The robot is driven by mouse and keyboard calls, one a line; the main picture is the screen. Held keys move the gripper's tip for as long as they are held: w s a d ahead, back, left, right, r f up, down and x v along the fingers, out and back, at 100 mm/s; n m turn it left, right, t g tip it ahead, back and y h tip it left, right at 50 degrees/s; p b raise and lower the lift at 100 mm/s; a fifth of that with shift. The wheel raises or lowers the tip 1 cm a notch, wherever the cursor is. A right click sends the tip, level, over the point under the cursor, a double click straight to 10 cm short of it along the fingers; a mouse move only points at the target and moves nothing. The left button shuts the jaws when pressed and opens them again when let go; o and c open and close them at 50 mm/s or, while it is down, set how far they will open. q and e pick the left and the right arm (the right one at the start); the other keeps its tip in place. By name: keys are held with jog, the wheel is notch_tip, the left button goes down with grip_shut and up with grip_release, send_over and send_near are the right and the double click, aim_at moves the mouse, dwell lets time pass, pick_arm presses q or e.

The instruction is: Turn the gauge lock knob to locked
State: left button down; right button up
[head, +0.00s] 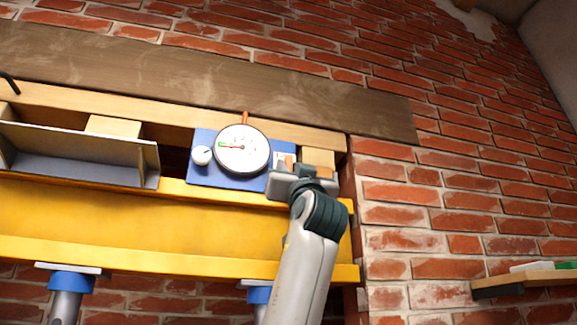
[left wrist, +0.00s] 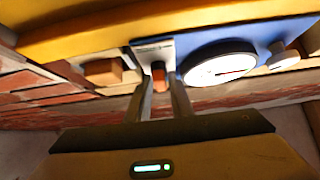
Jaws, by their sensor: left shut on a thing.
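A round white dial gauge (head: 242,150) sits on a blue plate (head: 205,177) on the yellow beam; the gauge also shows in the left wrist view (left wrist: 218,66). To its right is a small orange knob (head: 289,161) on a pale lettered plate (head: 277,161). In the left wrist view the orange knob (left wrist: 158,76) stands between the two fingers of my left gripper (left wrist: 160,90). My left gripper (head: 292,172) is shut on it, and partly hides it in the head view. The knob's lettering is too small to read. My right gripper is not in view.
A small white knob (head: 201,155) with a dark mark sits left of the gauge. A yellow beam (head: 150,222) runs below, on blue-topped supports (head: 72,281). A metal angle piece (head: 80,158) lies left. A shelf (head: 525,281) juts from the brick wall at right.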

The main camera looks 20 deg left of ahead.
pick_arm(q)
jog(key=shift+n+g+y, duration=0.3)
jog(key=shift+n+y, duration=0.2)
jog(key=shift+n, duration=0.1)
jog(key=c, duration=1.7)
grip_release()
